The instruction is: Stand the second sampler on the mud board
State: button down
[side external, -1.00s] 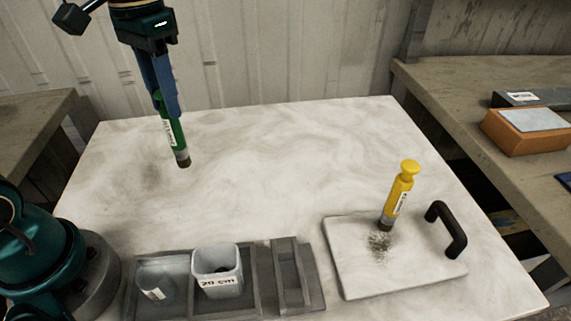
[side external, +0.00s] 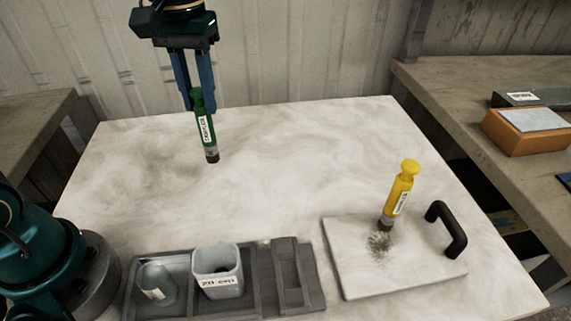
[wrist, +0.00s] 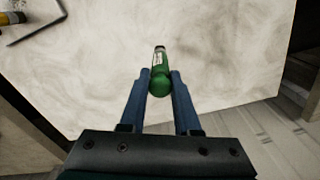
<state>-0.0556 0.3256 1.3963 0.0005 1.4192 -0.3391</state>
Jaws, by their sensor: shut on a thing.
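My gripper (side external: 198,92) is shut on a green sampler (side external: 205,122) with a white label and a dark lower end. It holds the sampler nearly upright, slightly tilted, above the back left of the table. In the wrist view the green sampler (wrist: 160,77) sits between the two blue fingers (wrist: 160,82). My gripper is well to the left of and behind the board.
A grey tray (side external: 258,283) at the front holds a clear cup (side external: 156,283) and a white container (side external: 217,270) labelled 20 cm. The board's black handle (side external: 447,230) stands up at its right. An orange block (side external: 525,135) lies on the right bench. The middle of the table is clear.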

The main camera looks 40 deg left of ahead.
aim_at(207, 134)
jog(key=shift+w+d+f, duration=0.15)
jog(key=shift+d+f, duration=0.2)
jog(key=shift+f, duration=0.55)
jog(key=shift+w+d+f, duration=0.2)
jog(key=shift+d+f, duration=0.2)
jog(key=shift+f, duration=0.5)
jog(key=shift+w+d+f, duration=0.15)
jog(key=shift+d+f, duration=0.2)
jog(key=shift+f, duration=0.55)
jog(key=c, duration=0.6)
grip_release()
jog(key=shift+f, duration=0.15)
